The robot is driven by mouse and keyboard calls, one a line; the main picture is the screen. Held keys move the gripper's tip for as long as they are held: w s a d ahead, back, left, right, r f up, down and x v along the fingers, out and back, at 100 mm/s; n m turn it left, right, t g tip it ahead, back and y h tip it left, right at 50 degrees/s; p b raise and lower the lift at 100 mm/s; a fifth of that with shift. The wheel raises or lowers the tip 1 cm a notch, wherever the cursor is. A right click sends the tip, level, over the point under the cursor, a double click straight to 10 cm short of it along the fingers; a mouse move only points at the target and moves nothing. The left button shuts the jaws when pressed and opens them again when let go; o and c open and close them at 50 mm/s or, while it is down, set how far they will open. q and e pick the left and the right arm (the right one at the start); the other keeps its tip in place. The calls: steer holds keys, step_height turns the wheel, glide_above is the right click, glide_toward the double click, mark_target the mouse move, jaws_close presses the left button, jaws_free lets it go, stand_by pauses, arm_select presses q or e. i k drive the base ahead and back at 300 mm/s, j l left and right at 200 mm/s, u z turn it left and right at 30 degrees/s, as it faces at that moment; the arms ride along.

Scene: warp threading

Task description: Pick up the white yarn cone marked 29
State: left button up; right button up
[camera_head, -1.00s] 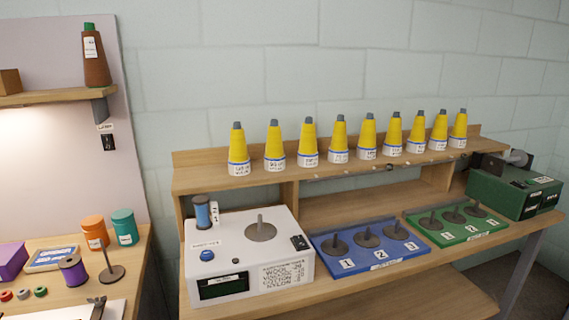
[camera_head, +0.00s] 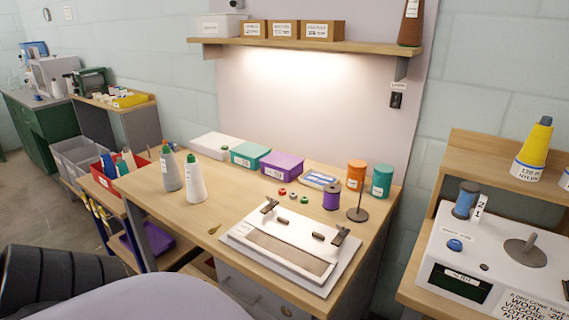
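A white yarn cone (camera_head: 195,184) stands upright on the wooden table near its left edge, with a green tip. No number can be read on either cone. Neither of my grippers shows.
A white board with a frame and dark clips (camera_head: 281,247) lies at the table's front. Teal (camera_head: 249,154) and purple (camera_head: 281,166) boxes, several spools and a dark peg stand (camera_head: 357,213) sit behind. A red bin (camera_head: 108,176) stands left. Bare tabletop lies around the cones.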

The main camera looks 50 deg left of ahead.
mark_target(197, 193)
steer(key=u, duration=2.25)
steer(key=z, duration=0.5)
steer(key=j+z, duration=1)
steer(key=j, duration=0.45)
